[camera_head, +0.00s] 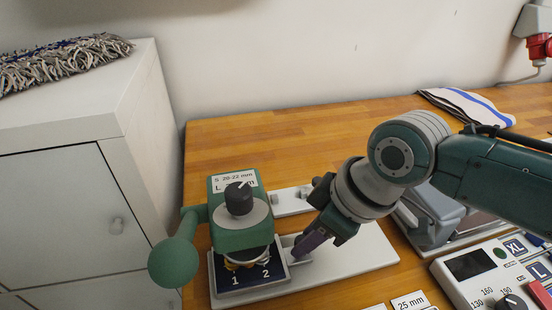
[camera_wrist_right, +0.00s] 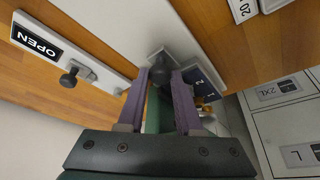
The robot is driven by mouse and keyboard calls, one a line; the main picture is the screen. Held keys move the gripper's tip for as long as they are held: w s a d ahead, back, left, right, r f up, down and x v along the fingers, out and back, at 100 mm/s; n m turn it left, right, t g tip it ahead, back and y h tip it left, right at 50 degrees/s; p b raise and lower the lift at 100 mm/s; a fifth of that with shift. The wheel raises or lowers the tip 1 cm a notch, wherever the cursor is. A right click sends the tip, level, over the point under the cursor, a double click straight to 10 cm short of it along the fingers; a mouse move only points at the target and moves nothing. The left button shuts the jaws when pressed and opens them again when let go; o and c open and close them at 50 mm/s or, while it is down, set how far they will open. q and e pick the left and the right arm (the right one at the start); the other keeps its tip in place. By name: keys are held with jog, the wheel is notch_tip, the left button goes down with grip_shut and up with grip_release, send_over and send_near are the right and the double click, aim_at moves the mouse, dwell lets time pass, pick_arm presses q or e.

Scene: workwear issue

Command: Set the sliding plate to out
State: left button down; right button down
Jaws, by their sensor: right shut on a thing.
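The sliding plate (camera_head: 238,283) is dark with a light grey edge and bears the numbers 1 and 2. It sits at the front of the green machine (camera_head: 232,228), on a white base (camera_head: 352,262). My right gripper (camera_head: 299,250) reaches down at the plate's right side, its purple fingers shut on a dark knob. In the right wrist view the knob (camera_wrist_right: 160,74) shows between the fingertips (camera_wrist_right: 160,85), and the plate (camera_wrist_right: 203,85) lies just beyond. The grip's contact is partly hidden in the head view. My left gripper is not in view.
A green ball (camera_head: 174,262) on an arm sticks out left of the machine. A small bolt (camera_wrist_right: 72,76) and an OPEN sign (camera_wrist_right: 37,42) lie behind. A grey device (camera_head: 430,215) and a control panel (camera_head: 490,280) stand to the right. A white cabinet (camera_head: 60,200) stands left.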

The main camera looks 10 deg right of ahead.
dwell(0.7)
jog(key=d+b, duration=0.1)
jog(key=d, duration=0.5)
jog(key=d+b, duration=0.1)
jog(key=d, duration=0.6)
jog(key=shift+w+d+f, duration=0.1)
jog(key=shift+w+d, duration=0.1)
jog(key=c, duration=0.9)
grip_release()
jog(key=shift+c, duration=0.2)
jog(key=o, duration=0.3)
jog(key=shift+o, duration=0.2)
